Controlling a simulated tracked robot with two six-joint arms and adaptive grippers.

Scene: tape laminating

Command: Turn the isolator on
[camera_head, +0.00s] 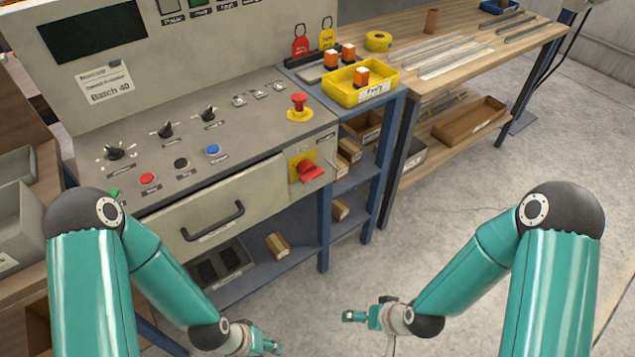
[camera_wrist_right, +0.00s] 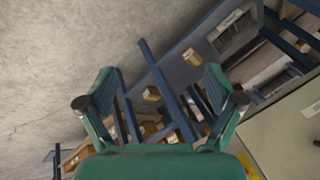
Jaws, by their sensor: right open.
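The isolator (camera_head: 307,171) is a red rotary handle on a yellow plate, at the right end of the grey machine's front, beside the drawer. Its handle looks slanted, and its marks are too small to read. My right gripper (camera_head: 356,316) is below and to the right of the isolator in the head view, apart from it. In the right wrist view the right gripper (camera_wrist_right: 158,88) is open with nothing between its fingers. My left gripper (camera_head: 268,346) is low near the bottom edge, clear of the machine; its finger gap is not clear.
The grey control panel (camera_head: 240,135) carries knobs, buttons and a red emergency stop (camera_head: 299,106). A drawer handle (camera_head: 213,222) sticks out left of the isolator. A blue shelf frame (camera_head: 384,160) with cardboard boxes stands to the right. Open floor (camera_head: 470,180) lies further right.

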